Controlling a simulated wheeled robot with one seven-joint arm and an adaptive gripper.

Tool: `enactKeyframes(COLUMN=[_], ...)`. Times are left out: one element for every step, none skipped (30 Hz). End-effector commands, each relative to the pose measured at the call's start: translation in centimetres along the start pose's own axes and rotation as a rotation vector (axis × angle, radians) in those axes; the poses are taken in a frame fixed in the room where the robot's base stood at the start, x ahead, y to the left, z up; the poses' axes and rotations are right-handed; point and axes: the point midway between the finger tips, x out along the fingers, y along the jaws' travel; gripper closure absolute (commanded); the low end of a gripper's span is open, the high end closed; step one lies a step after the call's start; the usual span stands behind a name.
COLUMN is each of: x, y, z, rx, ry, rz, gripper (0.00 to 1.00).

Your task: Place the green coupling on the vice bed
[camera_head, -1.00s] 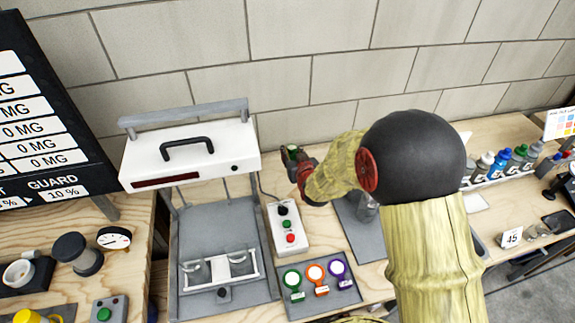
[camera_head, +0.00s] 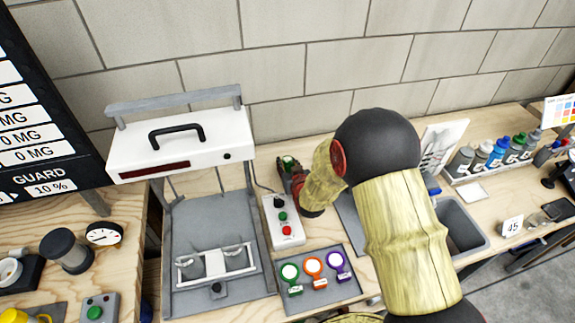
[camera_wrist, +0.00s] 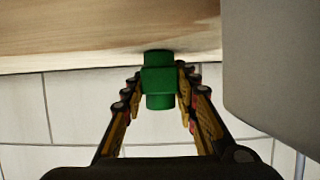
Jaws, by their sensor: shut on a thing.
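The green coupling (camera_wrist: 158,82) is a short stepped green block in the middle of the wrist view. My gripper (camera_wrist: 160,90) is shut on it, with one finger on each side. In the head view the gripper (camera_head: 290,172) is behind the small button box, close to the wall, and a bit of green shows at its tip. My arm hides part of the gripper there. A white-framed clamp (camera_head: 215,264) with two clear-looking blocks sits on the grey base of the white-topped machine, left of the gripper. I cannot tell for sure whether this is the vice bed.
The white machine head (camera_head: 180,143) with a black handle stands beside my gripper. A button box (camera_head: 283,222) and a tray of coloured tags (camera_head: 330,288) lie in front. A grey sink (camera_head: 462,228) and several bottles are to the right. My arm covers the middle.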

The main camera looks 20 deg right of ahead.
Motion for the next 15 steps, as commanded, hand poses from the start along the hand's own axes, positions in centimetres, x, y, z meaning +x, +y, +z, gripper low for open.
enactKeyframes(x=[0.04,0.08,0.13,0.14,0.11,0.10,0.10,0.09,0.09,0.09,0.09,0.09,0.09,0.09,0.09], y=[0.00,0.00,0.00,0.00,0.00,0.00,0.00,0.00,0.00,0.00,0.00,0.00,0.00,0.00,0.00], z=[0.10,0.20,0.34,0.37,0.30,0.27,0.26,0.26,0.25,0.25,0.25,0.25,0.25,0.25,0.25], rx=[0.000,0.000,0.000,0.000,0.000,0.000,0.000,0.000,0.000,0.000,0.000,0.000,0.000,0.000,0.000], ry=[0.000,0.000,0.000,0.000,-0.001,-0.001,0.000,0.000,0.000,0.000,0.000,0.000,0.000,0.000,0.000], rz=[0.000,0.000,0.000,0.000,0.000,0.000,0.000,0.000,0.000,0.000,0.000,0.000,0.000,0.000,0.000], gripper=[0.95,0.95,0.95,0.70,0.68,0.66,0.64,0.63,0.60,0.59,0.57,0.55,0.53,0.53,0.53])
